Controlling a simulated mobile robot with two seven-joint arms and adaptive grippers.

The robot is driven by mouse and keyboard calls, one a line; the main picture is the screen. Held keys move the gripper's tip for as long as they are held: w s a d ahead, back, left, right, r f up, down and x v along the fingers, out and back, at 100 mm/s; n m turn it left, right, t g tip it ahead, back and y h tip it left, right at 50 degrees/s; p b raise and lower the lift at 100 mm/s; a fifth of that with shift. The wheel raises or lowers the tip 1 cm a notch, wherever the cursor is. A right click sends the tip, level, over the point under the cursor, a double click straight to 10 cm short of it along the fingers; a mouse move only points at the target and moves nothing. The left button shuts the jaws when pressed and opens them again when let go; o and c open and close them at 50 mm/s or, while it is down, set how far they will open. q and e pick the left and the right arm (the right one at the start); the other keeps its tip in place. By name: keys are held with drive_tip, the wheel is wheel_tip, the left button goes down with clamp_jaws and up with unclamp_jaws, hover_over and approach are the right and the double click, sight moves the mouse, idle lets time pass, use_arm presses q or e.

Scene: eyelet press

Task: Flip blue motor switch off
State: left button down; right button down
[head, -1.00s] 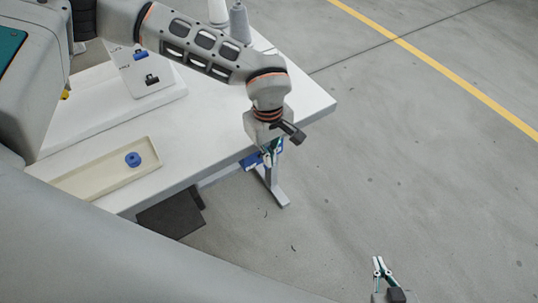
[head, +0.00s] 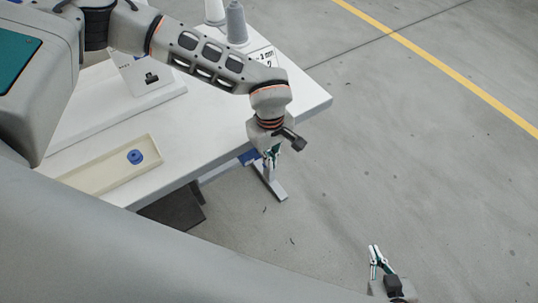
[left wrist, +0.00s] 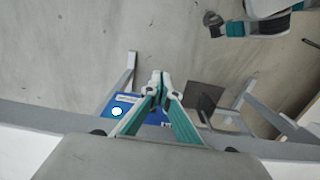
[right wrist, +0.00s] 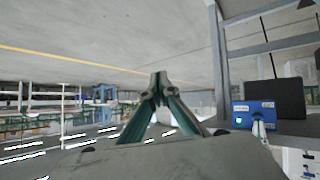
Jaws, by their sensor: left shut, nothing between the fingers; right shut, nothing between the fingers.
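The blue motor switch box (head: 248,157) hangs under the table's front edge, partly covered by my left gripper (head: 273,154) in the head view. In the left wrist view the box (left wrist: 112,104) shows a white round knob, left of the fingers. In the right wrist view the box (right wrist: 242,109) has a green light and a pale lever (right wrist: 259,129) sticking out from its front. The left gripper is shut and empty, pointing down beside the box; contact cannot be told. My right gripper (head: 375,256) is shut and empty, out over the floor, well apart from the box.
The white table (head: 195,148) carries a cream tray (head: 88,181) with a blue ring-shaped part (head: 135,157), and grey cones (head: 236,25) at the back. A table leg (head: 270,181) stands below my left gripper. Open floor lies to the right.

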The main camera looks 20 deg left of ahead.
use_arm(q)
drive_tip(key=shift+s+d+f+p, duration=0.1)
drive_tip(key=shift+f+p, duration=0.1)
drive_tip(key=shift+f, duration=0.3)
drive_tip(key=shift+s+d+f+p, duration=0.1)
drive_tip(key=shift+f+p, duration=0.05)
drive_tip(key=shift+f, duration=0.35)
use_arm(e)
drive_tip(key=shift+s+a+r, duration=0.15)
drive_tip(key=shift+s, duration=0.15)
drive_tip(key=shift+w+r, duration=0.2)
drive_tip(key=shift+w, duration=0.25)
drive_tip(key=shift+s, duration=0.15)
